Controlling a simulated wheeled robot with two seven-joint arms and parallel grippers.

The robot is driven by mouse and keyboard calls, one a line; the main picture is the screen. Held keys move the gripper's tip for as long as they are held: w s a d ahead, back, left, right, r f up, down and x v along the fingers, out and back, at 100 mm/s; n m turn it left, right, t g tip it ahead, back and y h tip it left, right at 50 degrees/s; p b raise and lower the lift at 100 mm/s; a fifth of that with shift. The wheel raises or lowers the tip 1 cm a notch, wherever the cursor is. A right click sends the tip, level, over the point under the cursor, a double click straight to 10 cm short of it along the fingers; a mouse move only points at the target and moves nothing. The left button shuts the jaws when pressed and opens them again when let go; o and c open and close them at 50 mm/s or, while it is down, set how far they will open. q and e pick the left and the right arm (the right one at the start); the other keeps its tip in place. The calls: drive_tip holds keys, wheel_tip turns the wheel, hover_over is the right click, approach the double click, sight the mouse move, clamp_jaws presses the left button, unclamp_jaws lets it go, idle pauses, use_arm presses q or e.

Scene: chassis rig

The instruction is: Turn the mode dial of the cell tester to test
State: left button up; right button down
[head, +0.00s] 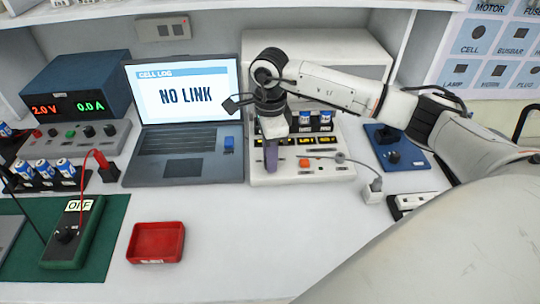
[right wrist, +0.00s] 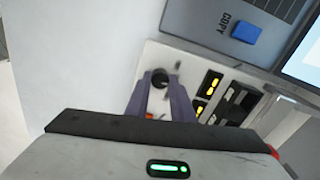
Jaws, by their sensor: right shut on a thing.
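The cell tester (head: 318,174) is a white box right of the laptop, with blue-and-white cells along its back and small yellow-lit displays. My right gripper (head: 271,168) points down over the tester's left part. In the right wrist view its purple fingers (right wrist: 161,86) are shut on the mode dial (right wrist: 160,77), a small round black knob on the tester's pale top (right wrist: 149,56). The head view hides the dial behind the gripper. The dial's setting and its labels cannot be read. My left gripper is not in view.
The laptop (head: 183,140) reads "NO LINK"; a blue COPY block (head: 229,143) lies on it, close left of my gripper. A red tray (head: 156,243) and a green meter (head: 74,232) marked OFF stand front left. A grey cable runs from the tester to a plug (head: 374,190). The front middle is clear.

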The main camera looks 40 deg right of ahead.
idle(0.3)
drive_tip(key=c, duration=1.5)
unclamp_jaws()
drive_tip(key=shift+c, duration=0.2)
wheel_tip(320, 180, up, 10)
drive_tip(key=shift+r, duration=0.25)
